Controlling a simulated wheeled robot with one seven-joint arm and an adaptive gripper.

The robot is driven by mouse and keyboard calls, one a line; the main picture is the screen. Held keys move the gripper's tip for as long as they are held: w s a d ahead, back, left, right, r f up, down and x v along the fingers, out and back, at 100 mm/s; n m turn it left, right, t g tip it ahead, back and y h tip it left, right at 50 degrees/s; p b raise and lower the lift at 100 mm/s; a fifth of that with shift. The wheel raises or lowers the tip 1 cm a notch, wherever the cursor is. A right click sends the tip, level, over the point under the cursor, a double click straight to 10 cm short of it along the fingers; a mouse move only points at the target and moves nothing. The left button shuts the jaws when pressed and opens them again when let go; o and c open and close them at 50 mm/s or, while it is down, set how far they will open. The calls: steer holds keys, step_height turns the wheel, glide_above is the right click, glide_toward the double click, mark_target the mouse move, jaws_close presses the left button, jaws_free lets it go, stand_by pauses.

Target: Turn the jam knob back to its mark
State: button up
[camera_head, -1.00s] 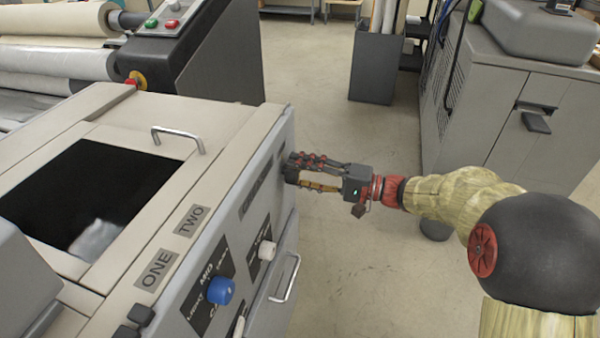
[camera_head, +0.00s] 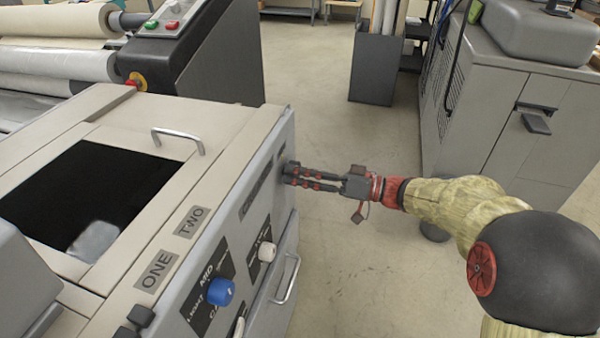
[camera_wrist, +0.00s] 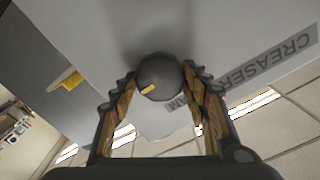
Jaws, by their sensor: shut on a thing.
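The jam knob (camera_wrist: 160,78) is a round dark knob with a yellow pointer line, on the light machine panel in the wrist view. The pointer runs slantwise, from the knob's middle toward its lower left. In the wrist view my gripper (camera_wrist: 153,92) has one finger on each side of the knob, shut on it. In the head view my gripper (camera_head: 290,175) reaches from the right to the far end of the machine's front panel, and its fingers hide most of the knob. Part of the label beneath the knob is hidden; only its last letters show.
The front panel also carries a blue knob (camera_head: 220,291), a white knob (camera_head: 266,251) and a metal handle (camera_head: 288,279). A CREASER label (camera_wrist: 265,62) is beside the jam knob. Open floor (camera_head: 345,270) lies right of the machine; a grey cabinet (camera_head: 500,110) stands beyond.

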steer(key=shift+s+a+f+n, duration=0.1)
steer(key=shift+s+f+n, duration=0.05)
steer(key=shift+n, duration=4)
steer(key=shift+s+f+n, duration=0.1)
steer(key=shift+n, duration=4.05)
steer(key=o, duration=1.1)
steer(key=shift+r, duration=0.1)
steer(key=v, duration=1.2)
